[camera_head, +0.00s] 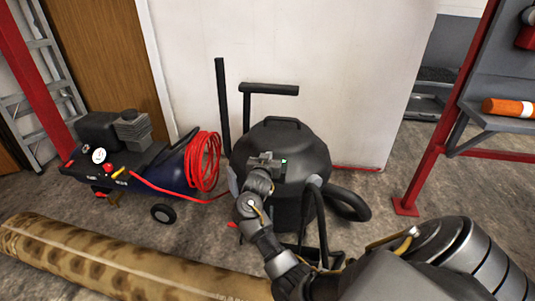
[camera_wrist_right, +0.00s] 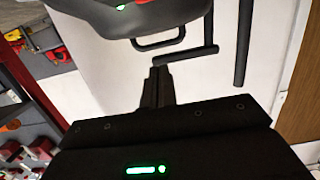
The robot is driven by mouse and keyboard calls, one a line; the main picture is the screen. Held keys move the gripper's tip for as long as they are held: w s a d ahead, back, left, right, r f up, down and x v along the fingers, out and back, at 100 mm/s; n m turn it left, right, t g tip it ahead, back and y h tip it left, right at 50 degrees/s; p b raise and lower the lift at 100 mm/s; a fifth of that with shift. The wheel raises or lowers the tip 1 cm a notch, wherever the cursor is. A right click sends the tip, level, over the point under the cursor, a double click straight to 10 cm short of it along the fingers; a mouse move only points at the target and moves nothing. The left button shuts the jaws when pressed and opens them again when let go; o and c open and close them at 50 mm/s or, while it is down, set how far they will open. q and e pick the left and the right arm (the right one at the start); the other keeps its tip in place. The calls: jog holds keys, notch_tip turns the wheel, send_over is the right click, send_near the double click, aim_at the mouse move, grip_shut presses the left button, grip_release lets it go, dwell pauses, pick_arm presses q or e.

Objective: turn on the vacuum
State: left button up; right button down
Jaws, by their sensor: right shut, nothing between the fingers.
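The vacuum (camera_head: 310,155) is a black canister with a domed lid and a carrying handle (camera_head: 283,121). It stands upright on the floor in the middle of the head view. A small green light (camera_head: 284,161) shows on the front of its lid. The lid and green light (camera_wrist_right: 121,7) also show at the top of the right wrist view. My right gripper (camera_head: 264,159) is in front of the lid, left of the green light, shut and empty. Its closed fingers (camera_wrist_right: 158,82) show in the wrist view; I cannot tell whether they touch the vacuum. My left gripper is out of view.
A blue compressor (camera_head: 170,170) with a coiled red hose (camera_head: 204,160) stands left of the vacuum. A rolled rug (camera_head: 120,265) lies in front. Black pipes (camera_head: 221,105) stand behind by the white wall. A red-framed shelf (camera_head: 440,140) stands at right.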

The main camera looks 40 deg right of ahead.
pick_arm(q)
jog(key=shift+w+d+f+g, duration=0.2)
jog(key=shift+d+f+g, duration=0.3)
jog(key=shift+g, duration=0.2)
pick_arm(e)
jog(key=shift+v, duration=0.95)
jog(key=shift+w+r, duration=0.1)
jog(key=shift+r, duration=0.05)
